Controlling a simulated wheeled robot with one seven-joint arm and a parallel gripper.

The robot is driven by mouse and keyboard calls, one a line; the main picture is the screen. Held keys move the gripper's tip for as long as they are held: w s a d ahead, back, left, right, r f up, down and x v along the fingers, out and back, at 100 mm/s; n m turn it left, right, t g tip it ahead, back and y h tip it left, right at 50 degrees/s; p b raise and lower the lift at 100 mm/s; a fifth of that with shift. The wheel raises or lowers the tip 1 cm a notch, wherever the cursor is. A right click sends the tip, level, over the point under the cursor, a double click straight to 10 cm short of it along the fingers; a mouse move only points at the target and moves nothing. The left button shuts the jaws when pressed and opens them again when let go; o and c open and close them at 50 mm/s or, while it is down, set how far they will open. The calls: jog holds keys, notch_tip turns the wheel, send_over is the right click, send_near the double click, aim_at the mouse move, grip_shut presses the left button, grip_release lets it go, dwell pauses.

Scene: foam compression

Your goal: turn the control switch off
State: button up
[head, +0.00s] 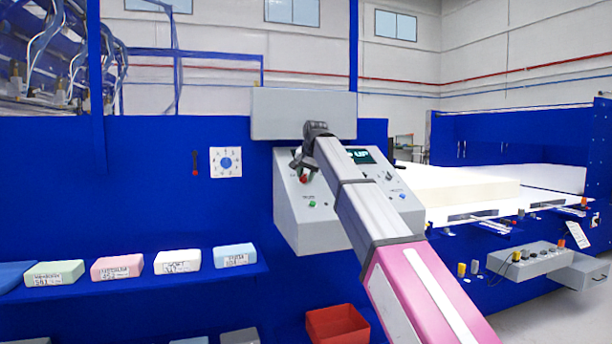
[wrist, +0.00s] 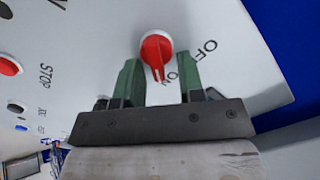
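The control switch is a red rotary knob with a white rim (wrist: 155,48) on a pale panel in the wrist view. Its pointer aims down toward the ON label, and OFF is printed to its right. My gripper (wrist: 161,66) is open, with one green finger on each side of the knob's lower part. Gaps show between the fingers and the knob, and I cannot tell the depth between them. In the head view my gripper (head: 301,165) is at the left part of the grey control box (head: 321,226), and my arm hides part of the box.
A STOP label and a red button (wrist: 9,66) are at the left in the wrist view. In the head view a shelf (head: 140,287) of foam blocks is at lower left, a red bin (head: 338,325) below, and a white foam slab (head: 470,184) at right.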

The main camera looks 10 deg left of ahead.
jog(key=c, duration=0.6)
jog(key=shift+o, duration=0.2)
jog(key=n, duration=0.4)
jog(key=shift+a+r, duration=0.15)
jog(key=shift+a, duration=0.2)
jog(key=n, duration=0.4)
jog(key=shift+s+a, duration=0.2)
jog(key=shift+a, duration=0.15)
jog(key=n, duration=0.4)
jog(key=shift+s+a+h, duration=0.2)
jog(key=shift+h, duration=0.1)
jog(key=shift+s+a+n, duration=0.1)
jog(key=shift+s+n, duration=0.05)
jog(key=shift+n, duration=0.75)
jog(key=shift+s+a+n, duration=0.1)
jog(key=shift+n, duration=0.8)
